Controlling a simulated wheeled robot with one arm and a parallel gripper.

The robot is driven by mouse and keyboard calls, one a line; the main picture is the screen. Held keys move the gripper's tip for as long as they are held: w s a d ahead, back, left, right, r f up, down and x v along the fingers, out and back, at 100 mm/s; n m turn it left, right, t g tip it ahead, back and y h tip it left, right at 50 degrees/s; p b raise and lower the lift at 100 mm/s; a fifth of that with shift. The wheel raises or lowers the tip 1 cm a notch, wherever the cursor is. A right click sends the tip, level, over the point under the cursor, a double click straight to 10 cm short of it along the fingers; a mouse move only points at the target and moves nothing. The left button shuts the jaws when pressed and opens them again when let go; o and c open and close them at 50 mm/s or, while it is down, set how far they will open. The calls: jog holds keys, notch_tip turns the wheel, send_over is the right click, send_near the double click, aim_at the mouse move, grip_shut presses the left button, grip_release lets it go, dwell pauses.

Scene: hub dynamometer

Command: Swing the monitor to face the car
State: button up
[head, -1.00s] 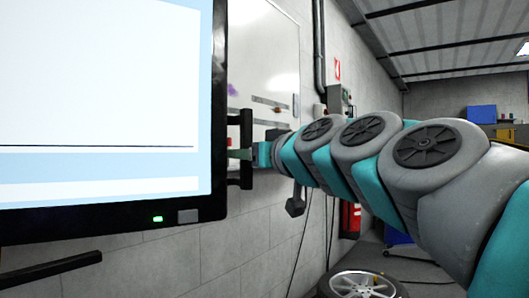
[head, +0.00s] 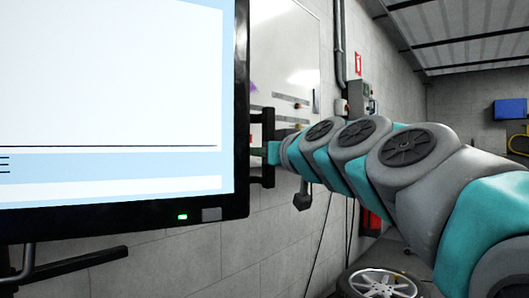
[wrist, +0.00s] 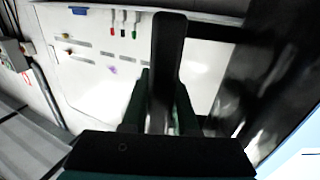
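The monitor (head: 110,90), with a white and pale blue screen in a black frame, fills the left of the head view. Its screen faces my head camera. A black upright handle (head: 268,172) stands out from its right edge. My gripper (head: 262,154) is at this handle, at the end of my arm reaching in from the right. In the wrist view the handle (wrist: 167,60) runs between my two teal fingers (wrist: 160,115), which appear closed on it. The finger contact is partly hidden by the handle. No car shows.
A whiteboard (head: 290,55) with markers hangs on the grey block wall behind the handle. A wheel (head: 382,284) lies low at the bottom right. A black support bar (head: 75,263) runs under the monitor. A blue bin (head: 510,109) is far right.

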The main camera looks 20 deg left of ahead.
grip_shut()
dwell(0.9)
